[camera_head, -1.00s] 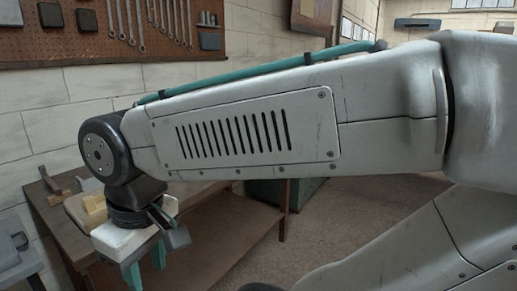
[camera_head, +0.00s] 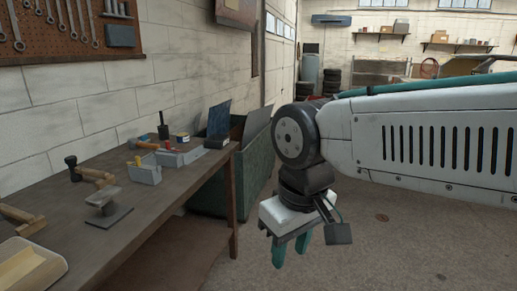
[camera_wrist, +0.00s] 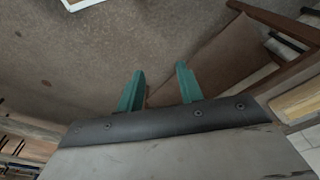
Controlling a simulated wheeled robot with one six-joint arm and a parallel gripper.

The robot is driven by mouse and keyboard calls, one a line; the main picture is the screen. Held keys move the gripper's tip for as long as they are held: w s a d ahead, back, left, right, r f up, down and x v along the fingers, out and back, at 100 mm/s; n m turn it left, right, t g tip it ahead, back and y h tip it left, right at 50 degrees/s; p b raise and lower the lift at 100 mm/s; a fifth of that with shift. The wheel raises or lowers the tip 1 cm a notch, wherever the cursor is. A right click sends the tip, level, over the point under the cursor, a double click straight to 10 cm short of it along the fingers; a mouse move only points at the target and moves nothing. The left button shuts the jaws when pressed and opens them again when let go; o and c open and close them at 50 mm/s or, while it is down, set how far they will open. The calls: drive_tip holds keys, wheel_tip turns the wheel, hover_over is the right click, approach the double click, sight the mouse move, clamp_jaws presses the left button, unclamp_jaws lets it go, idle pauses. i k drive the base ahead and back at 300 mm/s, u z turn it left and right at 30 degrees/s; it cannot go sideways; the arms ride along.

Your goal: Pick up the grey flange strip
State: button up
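My gripper (camera_head: 291,254) hangs over open floor to the right of the workbench (camera_head: 150,222), its two teal fingers pointing down. In the wrist view my gripper (camera_wrist: 160,76) has its fingers apart with nothing between them. I cannot make out a grey flange strip for certain in either view. On the bench a small grey stand on a flat plate (camera_head: 106,207) and a grey open box (camera_head: 145,172) show, both well left of my gripper.
A cream tray (camera_head: 30,272) lies at the bench's near left. Wooden-handled tools (camera_head: 92,174) and a red-headed hammer (camera_head: 152,146) lie on the bench. A green bin (camera_head: 256,160) stands past its far end. Floor on the right is clear.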

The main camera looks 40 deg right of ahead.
sight(195, 152)
drive_tip(key=z, duration=0.75)
drive_tip(key=i, duration=1.2)
drive_tip(key=u, duration=0.7)
drive_tip(key=i, duration=0.75)
drive_tip(key=u, duration=0.65)
